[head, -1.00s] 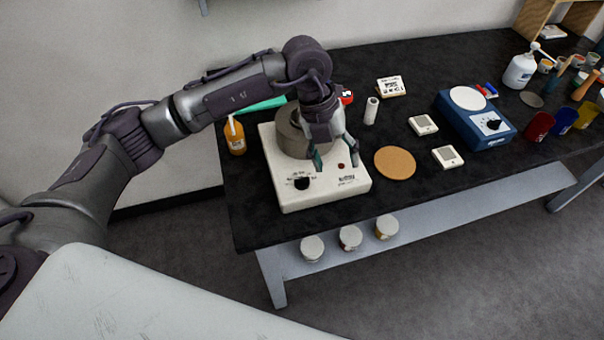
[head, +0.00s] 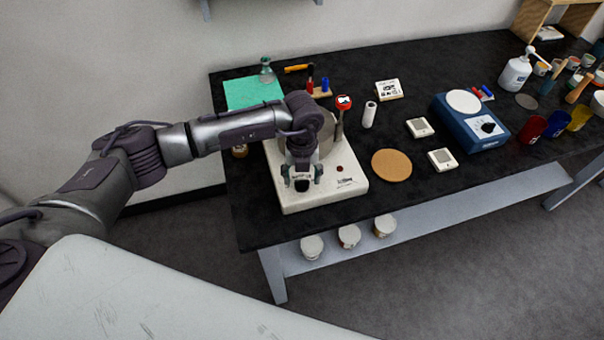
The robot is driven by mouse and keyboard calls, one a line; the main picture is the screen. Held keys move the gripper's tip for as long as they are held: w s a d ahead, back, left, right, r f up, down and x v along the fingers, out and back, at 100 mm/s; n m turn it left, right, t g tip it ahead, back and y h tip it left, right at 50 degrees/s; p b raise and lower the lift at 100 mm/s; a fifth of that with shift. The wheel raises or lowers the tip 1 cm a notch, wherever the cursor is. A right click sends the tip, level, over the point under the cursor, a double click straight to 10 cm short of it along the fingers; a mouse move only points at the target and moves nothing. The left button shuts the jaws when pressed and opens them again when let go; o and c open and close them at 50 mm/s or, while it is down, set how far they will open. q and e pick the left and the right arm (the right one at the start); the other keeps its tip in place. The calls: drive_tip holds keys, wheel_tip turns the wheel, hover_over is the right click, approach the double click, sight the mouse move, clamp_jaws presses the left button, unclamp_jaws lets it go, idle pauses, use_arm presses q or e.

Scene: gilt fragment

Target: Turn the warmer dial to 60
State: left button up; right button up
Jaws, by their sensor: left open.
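The warmer (head: 352,184) is a white box near the table's left front corner, with a grey pot (head: 327,137) on top. My left gripper (head: 302,177) is open over the front left of the warmer and points down at the dial. The dial (head: 302,185) is a black knob, seen partly between the fingers. Its scale and setting are hidden by the gripper. I cannot tell whether the fingers touch the knob. My right gripper is not in view.
A cork mat (head: 391,165) lies right of the warmer. The table's front edge is close.

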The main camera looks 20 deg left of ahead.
use_arm(q)
drive_tip(key=shift+f, duration=0.65)
drive_tip(key=c, duration=1.1)
drive_tip(key=shift+f+m+b, duration=0.15)
drive_tip(key=shift+m+b, duration=0.85)
drive_tip(key=shift+b, duration=0.25)
drive_tip(key=shift+c, duration=0.2)
drive_tip(key=m+b, duration=1.2)
drive_tip(key=b, duration=0.2)
drive_tip(key=shift+r+m+b, duration=0.2)
drive_tip(key=shift+m+b, duration=1.6)
drive_tip(key=shift+m, duration=0.1)
drive_tip(key=shift+r, duration=0.1)
